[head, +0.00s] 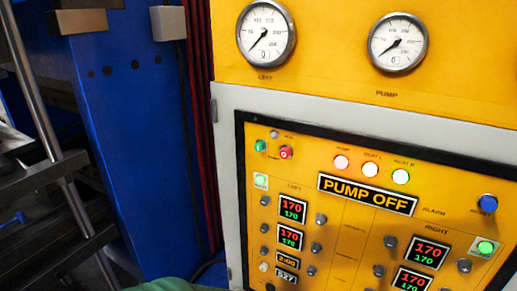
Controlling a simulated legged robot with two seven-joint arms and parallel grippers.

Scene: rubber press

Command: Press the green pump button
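The small green button (260,146) sits at the upper left of the yellow control panel (330,235), just left of a red button (286,152). The small lettering by the buttons is too small to read surely. A dark display (367,194) reads "PUMP OFF" in yellow letters. Nothing covers the green button. Neither of my grippers shows in the head view.
Two lit square green buttons (486,247) sit lower on the panel, and a blue knob (487,204) at the right. Three lit lamps (371,170) are above the display. A blue machine frame (135,150) and metal rods stand at the left.

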